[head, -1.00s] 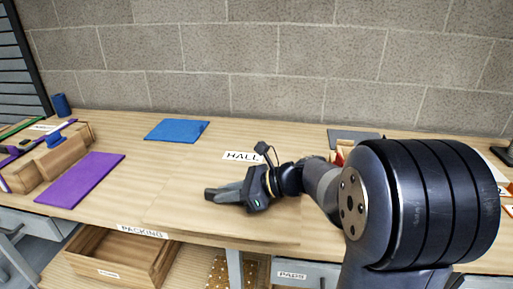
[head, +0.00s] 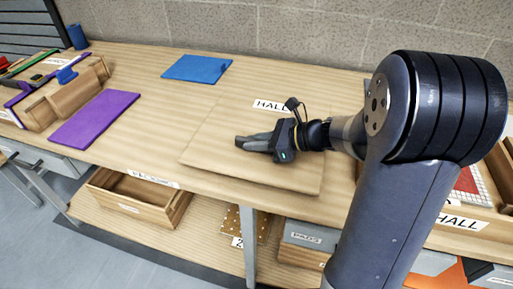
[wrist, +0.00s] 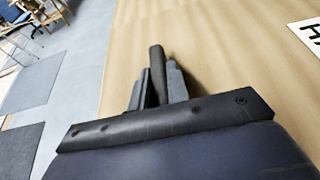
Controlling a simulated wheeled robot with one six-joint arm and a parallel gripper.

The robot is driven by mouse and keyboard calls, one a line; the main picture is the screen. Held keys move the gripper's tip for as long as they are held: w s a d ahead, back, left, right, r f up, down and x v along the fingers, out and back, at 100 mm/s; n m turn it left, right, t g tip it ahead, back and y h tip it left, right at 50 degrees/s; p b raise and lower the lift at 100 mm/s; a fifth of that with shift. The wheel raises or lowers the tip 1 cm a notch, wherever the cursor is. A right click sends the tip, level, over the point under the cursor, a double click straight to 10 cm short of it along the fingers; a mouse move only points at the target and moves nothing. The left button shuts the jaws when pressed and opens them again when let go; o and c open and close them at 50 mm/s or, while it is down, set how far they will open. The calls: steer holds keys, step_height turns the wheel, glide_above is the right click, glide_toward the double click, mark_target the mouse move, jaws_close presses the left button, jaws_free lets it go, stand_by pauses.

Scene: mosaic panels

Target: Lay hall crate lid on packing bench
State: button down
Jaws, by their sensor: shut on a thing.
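The hall crate lid (head: 205,152) is a flat, pale wooden board at the middle of the packing bench (head: 150,120), near its front edge. It lies flat on or very close to the bench top; I cannot tell if there is a small gap. My gripper (head: 246,143) is low over the lid, pointing left.
A blue panel (head: 197,68) and a purple panel (head: 95,118) lie to the left. A wooden crate (head: 68,95) with a blue handle stands at far left. A HALL crate (head: 465,222) with a red-and-white grid is at the right.

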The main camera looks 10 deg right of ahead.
mark_target(298, 158)
steer(key=shift+f, duration=1.3)
steer(key=shift+f, duration=0.15)
steer(key=c, duration=1.4)
jaws_free()
steer(key=shift+o, duration=0.2)
steer(key=v, duration=1.2)
steer(key=shift+o, duration=0.3)
